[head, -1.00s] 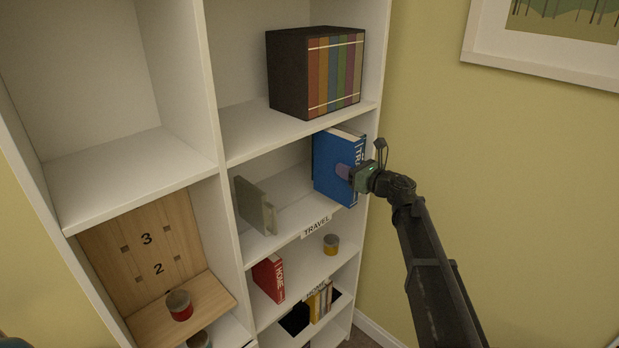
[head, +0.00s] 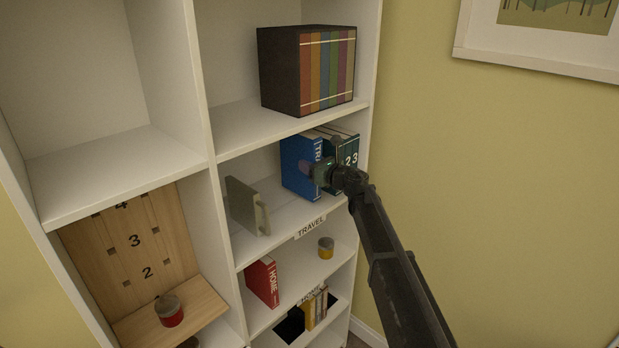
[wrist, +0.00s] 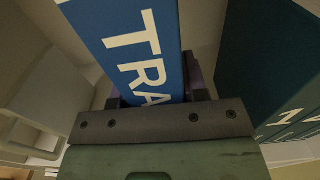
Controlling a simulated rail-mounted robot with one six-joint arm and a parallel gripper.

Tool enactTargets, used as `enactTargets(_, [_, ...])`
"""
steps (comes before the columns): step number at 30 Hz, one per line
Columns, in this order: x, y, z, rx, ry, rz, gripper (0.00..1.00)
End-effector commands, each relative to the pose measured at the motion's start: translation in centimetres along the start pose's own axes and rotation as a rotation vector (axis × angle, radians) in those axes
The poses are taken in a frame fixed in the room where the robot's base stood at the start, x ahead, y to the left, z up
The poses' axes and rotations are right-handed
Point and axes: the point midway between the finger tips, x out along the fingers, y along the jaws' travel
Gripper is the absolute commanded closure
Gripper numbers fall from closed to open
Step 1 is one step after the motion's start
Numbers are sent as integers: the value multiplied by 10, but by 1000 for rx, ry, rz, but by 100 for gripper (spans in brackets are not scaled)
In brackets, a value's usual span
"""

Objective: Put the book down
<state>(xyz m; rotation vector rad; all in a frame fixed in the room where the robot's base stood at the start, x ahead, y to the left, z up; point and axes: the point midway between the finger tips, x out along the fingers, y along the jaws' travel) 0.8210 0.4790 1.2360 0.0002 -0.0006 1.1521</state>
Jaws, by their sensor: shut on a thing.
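A blue book (head: 296,166) with white letters on its spine stands upright in the shelf compartment labelled TRAVEL (head: 310,228). My gripper (head: 318,174) is shut on its spine; in the wrist view the blue spine (wrist: 139,45) with "TRA" sits between the fingers (wrist: 158,92). Dark green numbered books (head: 345,155) stand just to its right, and in the wrist view a dark green book (wrist: 275,70) is close on the right. A grey-green bookend-like piece (head: 246,206) stands apart on the left. Whether the blue book's base touches the shelf board cannot be told.
Below are a red HOME book (head: 262,282) and a yellow tin (head: 326,247). Free shelf room lies between the bookend-like piece and the blue book.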

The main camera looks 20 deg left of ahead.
Motion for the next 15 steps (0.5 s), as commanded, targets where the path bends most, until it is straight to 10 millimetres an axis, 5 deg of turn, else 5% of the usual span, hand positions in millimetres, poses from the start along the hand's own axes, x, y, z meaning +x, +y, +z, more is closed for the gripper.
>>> enactTargets(3, [0,0,-32,0,0,0,100])
enactTargets(15, [4,0,-34,0,-2,-1,100])
